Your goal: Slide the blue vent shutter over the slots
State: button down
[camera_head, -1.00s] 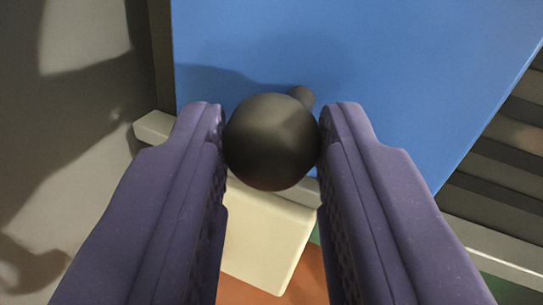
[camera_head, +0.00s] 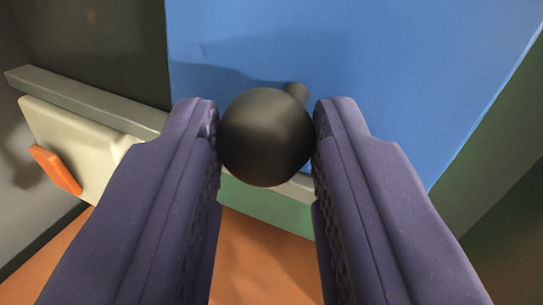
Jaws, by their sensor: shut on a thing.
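The blue vent shutter (camera_head: 370,60) fills the upper middle and right of the view. A round black knob (camera_head: 266,138) stands out from it on a short dark stem (camera_head: 296,91). My gripper (camera_head: 266,130) has its two purple fingers shut on the knob, one on each side. No slots show in the view now; a dark plain panel (camera_head: 95,40) shows to the left of the shutter. What lies behind the shutter is hidden.
A grey rail (camera_head: 85,98) runs along below the shutter. Under it at left is a cream block (camera_head: 70,150) with an orange tab (camera_head: 55,170). A green surface (camera_head: 265,203) and an orange surface (camera_head: 262,255) lie below. A green part (camera_head: 475,180) borders the shutter at right.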

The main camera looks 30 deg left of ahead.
jog(key=shift+d, duration=0.1)
jog(key=c, duration=1.1)
grip_release()
jog(key=o, duration=0.3)
jog(key=shift+d, duration=0.2)
jog(key=shift+s, duration=0.15)
jog(key=v, duration=0.7)
jog(key=shift+d, duration=0.25)
jog(key=shift+s+b, duration=0.15)
jog(key=shift+b, duration=0.15)
